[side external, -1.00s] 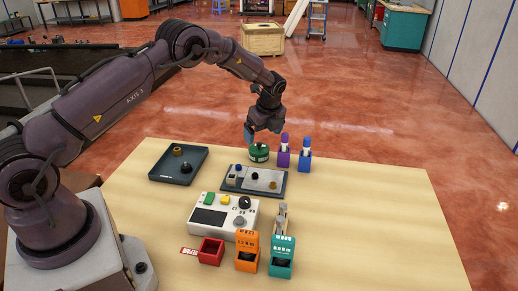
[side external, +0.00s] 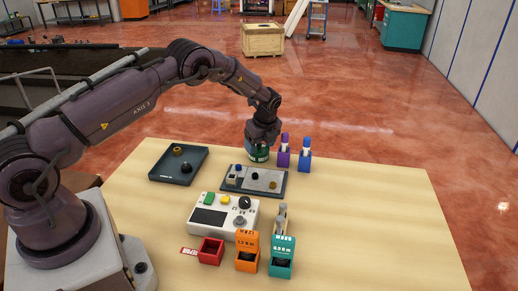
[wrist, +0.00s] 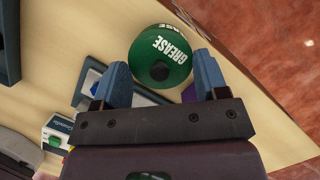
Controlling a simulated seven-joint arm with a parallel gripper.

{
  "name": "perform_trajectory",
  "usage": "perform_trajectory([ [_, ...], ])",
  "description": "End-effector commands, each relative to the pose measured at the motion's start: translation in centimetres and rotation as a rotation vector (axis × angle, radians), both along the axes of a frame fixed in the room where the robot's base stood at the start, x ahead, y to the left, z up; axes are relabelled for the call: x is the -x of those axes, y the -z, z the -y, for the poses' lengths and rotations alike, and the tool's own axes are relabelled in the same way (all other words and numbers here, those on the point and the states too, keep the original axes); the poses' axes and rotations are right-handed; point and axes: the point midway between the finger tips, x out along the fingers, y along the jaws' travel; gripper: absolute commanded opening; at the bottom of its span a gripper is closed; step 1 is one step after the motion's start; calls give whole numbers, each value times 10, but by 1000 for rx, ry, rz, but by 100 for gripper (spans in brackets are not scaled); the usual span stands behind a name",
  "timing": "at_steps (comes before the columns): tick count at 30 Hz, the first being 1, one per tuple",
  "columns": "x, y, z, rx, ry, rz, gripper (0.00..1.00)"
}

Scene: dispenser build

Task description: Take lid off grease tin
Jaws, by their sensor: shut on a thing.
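The green grease tin (side external: 259,158) stands near the far edge of the table, mostly covered from above by my gripper in the side view. In the wrist view its round green lid (wrist: 172,42) shows white GREASE lettering and a dark knob (wrist: 159,71). My gripper (wrist: 161,62) points down over the tin, its two blue fingers on either side of the lid, shut on it. The lid appears seated on the tin; the seam is hidden.
Purple (side external: 284,152) and blue (side external: 305,155) bottles stand close right of the tin. A dark tray with small parts (side external: 272,193) lies in front. Another tray (side external: 155,175) is at left, and a white device (side external: 195,228) is nearer. The table's right side is clear.

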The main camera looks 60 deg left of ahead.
Motion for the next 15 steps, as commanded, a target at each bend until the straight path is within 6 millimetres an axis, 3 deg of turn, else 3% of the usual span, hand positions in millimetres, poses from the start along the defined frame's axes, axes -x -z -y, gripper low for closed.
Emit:
perform_trajectory([
  [10,0,-6,0,0,0,1,45],
  [15,-1,-27,0,0,-1,4,45],
])
